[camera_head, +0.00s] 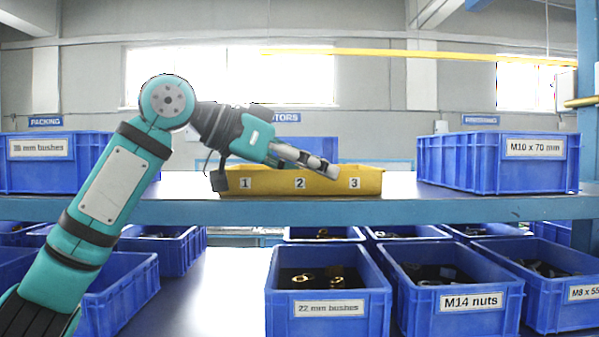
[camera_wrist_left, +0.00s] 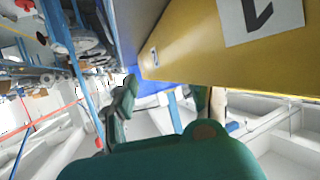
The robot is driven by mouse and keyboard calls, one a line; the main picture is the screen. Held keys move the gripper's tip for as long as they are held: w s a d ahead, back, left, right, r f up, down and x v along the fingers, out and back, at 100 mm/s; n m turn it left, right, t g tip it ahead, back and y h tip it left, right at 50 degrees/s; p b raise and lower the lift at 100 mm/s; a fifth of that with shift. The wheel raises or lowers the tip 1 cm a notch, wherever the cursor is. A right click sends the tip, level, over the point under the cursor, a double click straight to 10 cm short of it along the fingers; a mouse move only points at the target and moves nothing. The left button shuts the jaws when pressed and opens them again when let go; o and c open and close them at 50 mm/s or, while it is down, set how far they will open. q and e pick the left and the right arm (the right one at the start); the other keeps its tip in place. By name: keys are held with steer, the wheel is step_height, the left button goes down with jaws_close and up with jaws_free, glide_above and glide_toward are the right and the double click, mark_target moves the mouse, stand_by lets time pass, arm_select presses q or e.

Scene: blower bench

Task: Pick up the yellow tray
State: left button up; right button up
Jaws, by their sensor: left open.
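The yellow tray (camera_head: 272,186) sits on the upper shelf, with labels 1, 2 and 3 on its front wall. My left gripper (camera_head: 328,170) is in front of the tray in the head view, its fingers pointing right and slightly down across the tray's upper front near labels 2 and 3. The gripper is open with nothing between its fingers. In the left wrist view the tray's yellow wall (camera_wrist_left: 195,45) fills the upper right, close to the fingers (camera_wrist_left: 172,95). I cannot tell whether they touch it. The tray's inside is mostly hidden. My right gripper is not in view.
A blue bin of M10 x 70 mm (camera_head: 478,163) stands on the shelf (camera_head: 420,210) to the right, and a 36 mm bushes bin (camera_head: 50,165) to the left. Bare shelf lies between tray and bins. Below are several blue bins, including 22 mm bushes (camera_head: 328,325) and M14 nuts (camera_head: 455,322).

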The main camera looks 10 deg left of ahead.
arm_select(q)
steer(key=shift+w+d+f, duration=0.15)
steer(key=shift+w+d, duration=0.1)
steer(key=shift+s+a, duration=0.1)
steer(key=shift+s, duration=0.1)
steer(key=c, duration=0.4)
steer(key=shift+w, duration=0.1)
jaws_close()
